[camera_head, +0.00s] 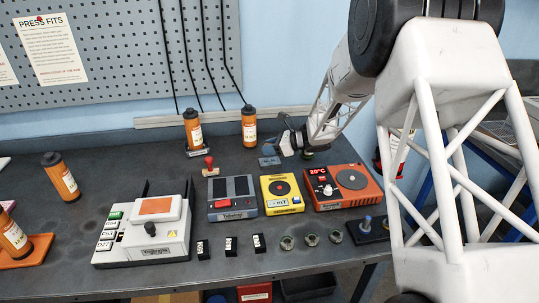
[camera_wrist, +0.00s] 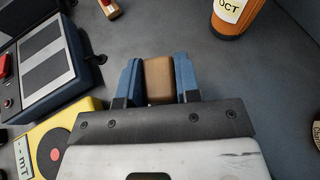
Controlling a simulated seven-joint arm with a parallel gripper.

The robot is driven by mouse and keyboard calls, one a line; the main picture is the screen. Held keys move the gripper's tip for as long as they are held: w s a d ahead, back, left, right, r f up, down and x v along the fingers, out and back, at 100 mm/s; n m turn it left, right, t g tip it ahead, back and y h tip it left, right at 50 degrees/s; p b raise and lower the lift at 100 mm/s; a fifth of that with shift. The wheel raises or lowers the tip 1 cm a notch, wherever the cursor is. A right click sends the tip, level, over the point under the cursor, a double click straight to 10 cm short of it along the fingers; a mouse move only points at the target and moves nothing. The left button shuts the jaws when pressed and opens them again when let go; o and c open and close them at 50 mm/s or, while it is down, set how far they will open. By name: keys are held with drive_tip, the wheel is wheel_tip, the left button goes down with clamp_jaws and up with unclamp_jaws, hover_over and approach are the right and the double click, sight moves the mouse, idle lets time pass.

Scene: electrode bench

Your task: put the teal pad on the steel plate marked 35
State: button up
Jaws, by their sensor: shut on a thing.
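My gripper (camera_wrist: 159,82) is shut on a brown block (camera_wrist: 159,78), with a blue finger on each side of it. In the head view my gripper (camera_head: 269,158) is low over the bench, behind the yellow device, and what it holds is too small to make out. No teal surface shows clearly in either view, so I cannot tell whether the brown block is part of the teal pad. No plate with a readable 35 shows. A grey device (camera_head: 233,197) with pale metal strips on top shows left of my gripper, also in the wrist view (camera_wrist: 45,62).
A yellow device (camera_head: 282,193) and an orange device (camera_head: 343,187) stand in front. A red-knobbed stamp (camera_head: 209,166) and an orange bottle (camera_head: 249,127) are near my gripper. A white device (camera_head: 148,230) stands left. Small round rings (camera_head: 310,240) lie at the front.

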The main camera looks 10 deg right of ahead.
drive_tip(key=shift+f, duration=1.55)
drive_tip(key=shift+f, duration=0.15)
drive_tip(key=o, duration=0.9)
drive_tip(key=shift+r, duration=0.2)
drive_tip(key=v, duration=1.2)
drive_tip(key=shift+s, duration=0.1)
